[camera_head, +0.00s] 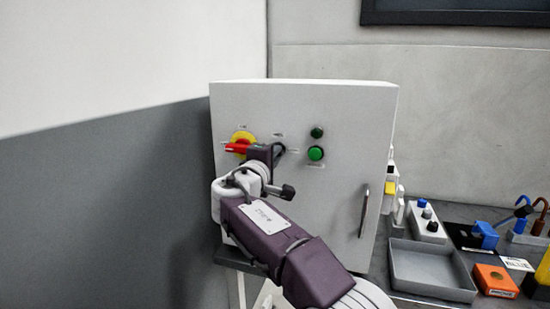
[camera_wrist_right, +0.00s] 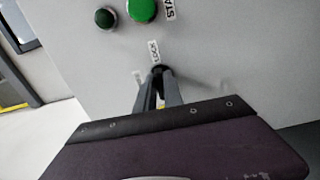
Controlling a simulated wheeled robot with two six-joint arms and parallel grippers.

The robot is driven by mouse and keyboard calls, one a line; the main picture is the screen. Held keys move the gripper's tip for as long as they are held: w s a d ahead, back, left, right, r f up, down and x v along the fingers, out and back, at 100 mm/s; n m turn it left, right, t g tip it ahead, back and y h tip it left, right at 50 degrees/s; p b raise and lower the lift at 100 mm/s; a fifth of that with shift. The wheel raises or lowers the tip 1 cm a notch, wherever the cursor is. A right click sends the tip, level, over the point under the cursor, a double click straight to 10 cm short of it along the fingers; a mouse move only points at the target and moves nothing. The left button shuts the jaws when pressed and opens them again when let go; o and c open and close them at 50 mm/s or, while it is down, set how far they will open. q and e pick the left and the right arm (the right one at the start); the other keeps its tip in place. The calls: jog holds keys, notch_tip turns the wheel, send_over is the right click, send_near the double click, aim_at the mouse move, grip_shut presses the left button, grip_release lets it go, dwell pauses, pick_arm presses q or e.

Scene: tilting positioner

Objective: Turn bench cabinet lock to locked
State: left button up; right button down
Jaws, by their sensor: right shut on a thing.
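The white bench cabinet (camera_head: 305,190) stands on the bench with its front panel facing me. My right gripper (camera_head: 278,152) reaches up to the panel at the cabinet lock, between the red-and-yellow switch and the green button. In the right wrist view my right gripper (camera_wrist_right: 158,86) has its two fingers closed together on the small dark lock (camera_wrist_right: 157,70). The fingers cover most of the lock, so I cannot tell its exact angle. One small label (camera_wrist_right: 153,52) is beside it, and another (camera_wrist_right: 138,78) is partly visible. My left gripper is not in view.
A red handle on a yellow disc (camera_head: 242,143) is left of the lock. A green button (camera_head: 315,153) with a darker green lamp (camera_head: 317,132) above is to the right. The cabinet's door handle (camera_head: 363,210) sticks out lower right. A grey tray (camera_head: 430,270) lies on the bench at right.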

jog(key=shift+r, duration=0.35)
jog(key=c, duration=1.6)
grip_release()
jog(key=shift+o, duration=0.7)
jog(key=shift+w+f, duration=0.3)
jog(key=b+v, duration=0.2)
jog(key=v, duration=0.7)
jog(key=shift+b, duration=0.4)
